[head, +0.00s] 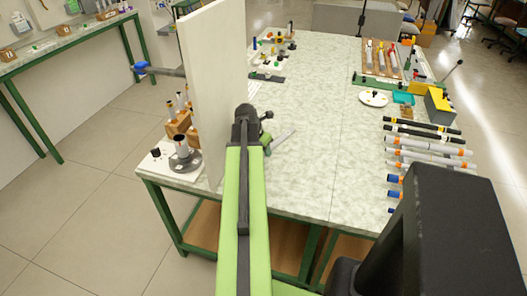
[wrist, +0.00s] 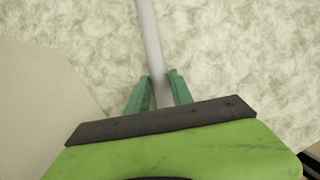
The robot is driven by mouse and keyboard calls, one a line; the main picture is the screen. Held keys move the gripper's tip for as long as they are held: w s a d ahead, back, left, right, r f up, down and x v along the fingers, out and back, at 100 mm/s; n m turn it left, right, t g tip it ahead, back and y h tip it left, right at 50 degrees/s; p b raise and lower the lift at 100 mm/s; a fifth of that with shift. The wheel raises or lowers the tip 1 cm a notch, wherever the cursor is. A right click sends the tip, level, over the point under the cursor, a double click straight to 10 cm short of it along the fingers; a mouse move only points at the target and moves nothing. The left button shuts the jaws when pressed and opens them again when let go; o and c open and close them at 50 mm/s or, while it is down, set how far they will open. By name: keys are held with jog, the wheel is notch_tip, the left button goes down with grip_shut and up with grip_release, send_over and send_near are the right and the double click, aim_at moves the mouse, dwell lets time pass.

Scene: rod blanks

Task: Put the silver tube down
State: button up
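The silver tube (head: 283,140) is a thin plain grey rod over the pale mottled table top, right of the tall cream panel. In the wrist view the tube (wrist: 151,40) runs from the top edge down between the two green fingers. My gripper (wrist: 160,76) appears shut on it, with a finger close against each side. In the head view my gripper (head: 267,149) is partly hidden by my arm, at the tube's near end. The tube's near end is hidden between the fingers. I cannot tell whether the tube touches the table.
The tall cream panel (head: 217,90) stands close left of my gripper. Beyond it are a wooden block (head: 179,124) with upright tubes and a round grey base (head: 185,162). Several rods (head: 430,150) lie along the right edge. The table's middle (head: 320,110) is clear.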

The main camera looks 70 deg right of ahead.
jog(key=shift+o, duration=1.2)
jog(key=shift+r+p, duration=0.35)
jog(key=p+v, duration=1)
jog(key=v, duration=0.1)
jog(key=shift+r+p, duration=0.3)
jog(key=shift+p, duration=0.05)
jog(key=shift+w+a, duration=0.1)
jog(key=shift+a, duration=0.05)
jog(key=shift+w, duration=0.1)
